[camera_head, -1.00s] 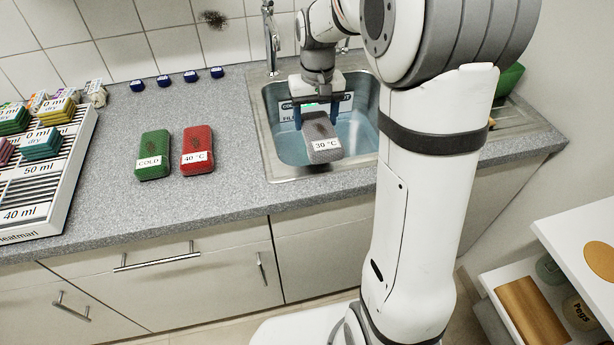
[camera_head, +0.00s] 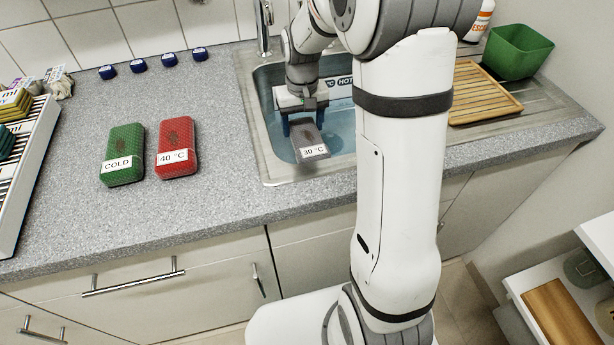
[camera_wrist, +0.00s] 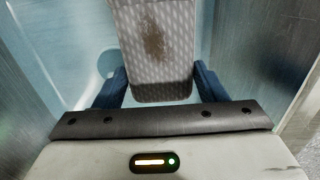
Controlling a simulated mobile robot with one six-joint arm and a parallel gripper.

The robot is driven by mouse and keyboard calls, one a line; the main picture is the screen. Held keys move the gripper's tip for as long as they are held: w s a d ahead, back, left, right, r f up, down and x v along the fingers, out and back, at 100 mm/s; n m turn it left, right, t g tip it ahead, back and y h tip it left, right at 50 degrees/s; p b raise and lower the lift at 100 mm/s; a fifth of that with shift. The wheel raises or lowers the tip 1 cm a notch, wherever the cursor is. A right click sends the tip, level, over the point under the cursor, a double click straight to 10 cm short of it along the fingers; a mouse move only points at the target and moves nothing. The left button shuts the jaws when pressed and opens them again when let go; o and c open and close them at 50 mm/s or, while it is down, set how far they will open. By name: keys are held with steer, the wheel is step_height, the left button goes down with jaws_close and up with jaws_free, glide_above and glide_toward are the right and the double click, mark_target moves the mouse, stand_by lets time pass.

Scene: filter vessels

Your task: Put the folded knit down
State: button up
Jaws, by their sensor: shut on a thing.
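The grey folded knit (camera_head: 311,143) carries a "30 °C" label and a brown stain. It is in my gripper (camera_head: 304,126), over the water in the sink basin (camera_head: 268,162). In the wrist view the knit (camera_wrist: 155,50) sits between the blue fingers of my gripper (camera_wrist: 153,85), which are shut on its sides. I cannot tell whether the knit touches the water.
A green "COLD" knit (camera_head: 124,155) and a red "40 °C" knit (camera_head: 176,148) lie on the counter left of the sink. Several blue caps stand behind them. A wooden rack (camera_head: 484,95) and a green tub (camera_head: 517,50) are right of the sink.

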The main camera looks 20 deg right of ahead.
step_height(320, 180, down, 11)
steer(key=shift+d+r+b, duration=0.1)
steer(key=shift+r+b, duration=0.1)
steer(key=shift+b, duration=0.45)
steer(key=shift+f, duration=0.1)
steer(key=o, duration=1)
step_height(320, 180, up, 12)
steer(key=shift+r+p, duration=0.1)
steer(key=shift+p, duration=0.7)
